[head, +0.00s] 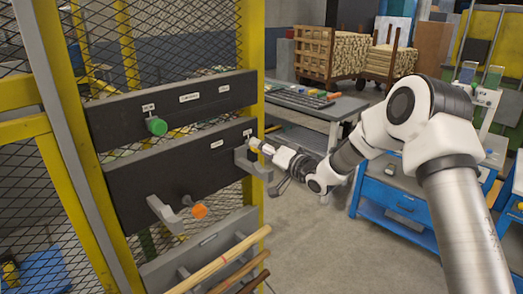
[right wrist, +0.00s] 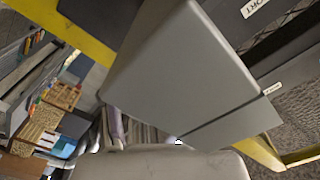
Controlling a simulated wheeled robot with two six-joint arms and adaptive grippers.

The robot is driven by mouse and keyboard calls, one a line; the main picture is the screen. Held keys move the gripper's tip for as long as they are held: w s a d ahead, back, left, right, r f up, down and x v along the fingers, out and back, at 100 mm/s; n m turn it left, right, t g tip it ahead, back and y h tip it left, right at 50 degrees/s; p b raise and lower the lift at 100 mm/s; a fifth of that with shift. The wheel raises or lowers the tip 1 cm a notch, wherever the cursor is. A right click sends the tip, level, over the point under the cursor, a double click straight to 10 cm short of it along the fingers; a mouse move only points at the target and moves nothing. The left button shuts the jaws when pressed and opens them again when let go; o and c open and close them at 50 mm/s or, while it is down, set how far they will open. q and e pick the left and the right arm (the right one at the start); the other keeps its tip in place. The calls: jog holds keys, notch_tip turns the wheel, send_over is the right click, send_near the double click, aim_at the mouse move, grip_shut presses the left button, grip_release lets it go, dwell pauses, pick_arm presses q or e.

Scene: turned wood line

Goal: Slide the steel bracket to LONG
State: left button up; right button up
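A black lower rail (head: 160,178) on the mesh panel carries two grey steel brackets. The right bracket (head: 255,166) is at the rail's right end; the left bracket (head: 164,213) is farther left, beside an orange knob (head: 199,211). My right gripper (head: 256,145) is at the upper part of the right bracket; contact and finger opening are unclear. In the right wrist view a large grey bracket surface (right wrist: 185,75) fills the middle, above a pale gripper part (right wrist: 165,163). A label ending in "ORT" (right wrist: 255,8) shows there. My left gripper is out of view.
An upper black rail (head: 170,110) has a green knob (head: 156,126) and small labels. Wooden rods (head: 225,260) lie on a lower rack. A grey-topped workbench (head: 340,108) and a blue cabinet (head: 400,200) stand behind my right arm. Floor between is open.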

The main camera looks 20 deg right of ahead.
jog(key=v, duration=1.2)
jog(key=shift+d, duration=0.1)
